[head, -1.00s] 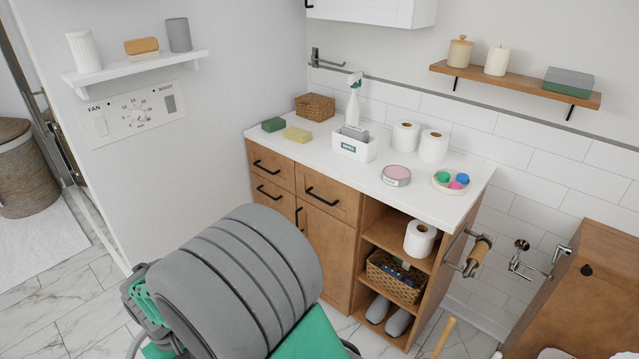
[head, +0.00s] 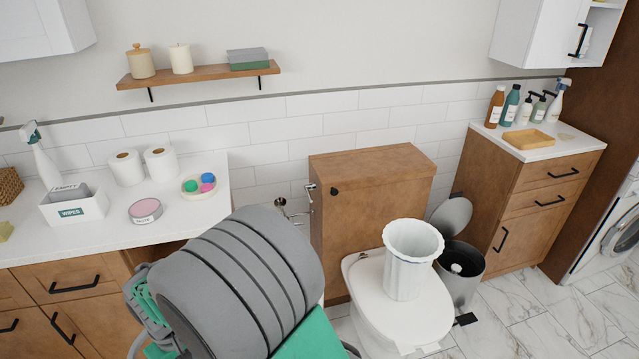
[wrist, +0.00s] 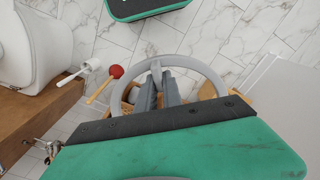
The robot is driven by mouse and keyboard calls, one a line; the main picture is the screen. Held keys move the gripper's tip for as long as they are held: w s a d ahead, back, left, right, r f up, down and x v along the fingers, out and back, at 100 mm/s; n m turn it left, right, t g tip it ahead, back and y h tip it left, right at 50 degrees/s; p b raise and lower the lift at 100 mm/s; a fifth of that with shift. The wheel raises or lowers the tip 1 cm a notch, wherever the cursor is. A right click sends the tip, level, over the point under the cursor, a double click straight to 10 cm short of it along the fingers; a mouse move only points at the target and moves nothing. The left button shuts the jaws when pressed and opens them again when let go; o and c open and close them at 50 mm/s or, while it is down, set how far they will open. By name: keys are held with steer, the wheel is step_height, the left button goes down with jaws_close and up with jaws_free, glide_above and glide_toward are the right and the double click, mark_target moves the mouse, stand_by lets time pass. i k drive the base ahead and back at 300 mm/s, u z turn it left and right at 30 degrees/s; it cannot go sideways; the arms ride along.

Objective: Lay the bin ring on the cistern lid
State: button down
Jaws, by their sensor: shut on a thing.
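The bin ring (wrist: 203,69) is a plain grey hoop in the wrist view. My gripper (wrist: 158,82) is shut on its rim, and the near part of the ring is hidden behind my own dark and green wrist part. In the head view my grey arm covers the gripper and ring. The cistern lid (head: 372,160) is the flat top of the brown wooden box against the tiled wall, right of my arm. It looks bare. The ring is apart from it.
A white fluted vase (head: 408,262) stands on the closed toilet (head: 385,310) in front of the cistern box. An open pedal bin (head: 462,268) stands to its right. A counter (head: 100,228) with wipes and toilet rolls is at left. A wall shelf (head: 200,78) is above.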

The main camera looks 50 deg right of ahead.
mark_target(357, 166)
steer(key=z, duration=2)
